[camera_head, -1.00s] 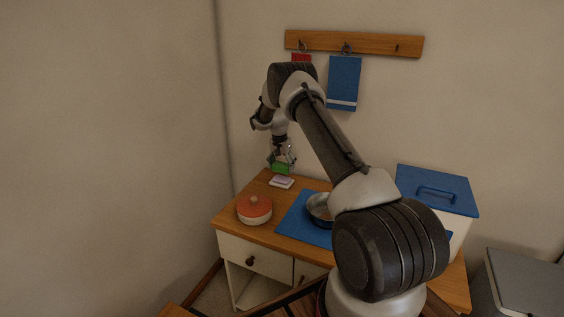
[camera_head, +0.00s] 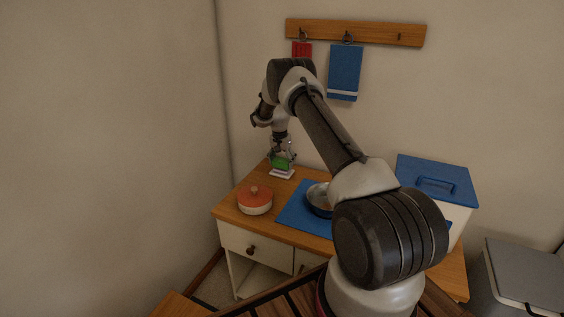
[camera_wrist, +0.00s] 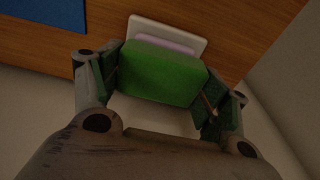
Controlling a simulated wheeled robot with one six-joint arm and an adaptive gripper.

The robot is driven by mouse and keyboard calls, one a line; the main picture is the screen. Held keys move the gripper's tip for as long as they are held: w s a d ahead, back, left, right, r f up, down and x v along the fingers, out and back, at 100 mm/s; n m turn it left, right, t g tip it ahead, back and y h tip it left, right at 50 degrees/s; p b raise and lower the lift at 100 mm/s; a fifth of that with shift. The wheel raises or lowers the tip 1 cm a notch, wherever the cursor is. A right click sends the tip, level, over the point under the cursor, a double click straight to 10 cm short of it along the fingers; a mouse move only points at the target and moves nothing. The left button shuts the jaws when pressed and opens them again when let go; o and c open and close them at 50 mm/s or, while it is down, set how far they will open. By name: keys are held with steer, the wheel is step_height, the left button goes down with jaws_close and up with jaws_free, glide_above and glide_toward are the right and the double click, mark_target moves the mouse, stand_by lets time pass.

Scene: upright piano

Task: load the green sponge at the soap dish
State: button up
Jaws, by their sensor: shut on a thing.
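The green sponge (camera_head: 281,163) is held in my gripper (camera_head: 282,160) just above the back left of the wooden cabinet top. In the wrist view the sponge (camera_wrist: 160,75) sits between the two fingers of my gripper (camera_wrist: 162,84). The soap dish (camera_head: 281,175) is a small pale dish on the cabinet top right below the sponge. In the wrist view the soap dish (camera_wrist: 143,24) shows beyond the sponge, with a pale lilac piece (camera_wrist: 168,43) in it. The sponge hides part of the dish, and I cannot tell whether they touch.
An orange-lidded pot (camera_head: 255,201) stands in front of the dish. A blue mat (camera_head: 294,215) with a metal pan (camera_head: 318,198) lies to the right. A blue-lidded white bin (camera_head: 436,182) is farther right. Blue and red cloths hang on a wall rack (camera_head: 370,33).

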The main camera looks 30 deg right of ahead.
mark_target(283, 159)
steer(key=shift+f, duration=0.55)
stand_by(1.2)
steer(key=shift+r, duration=0.1)
steer(key=shift+r, duration=3.45)
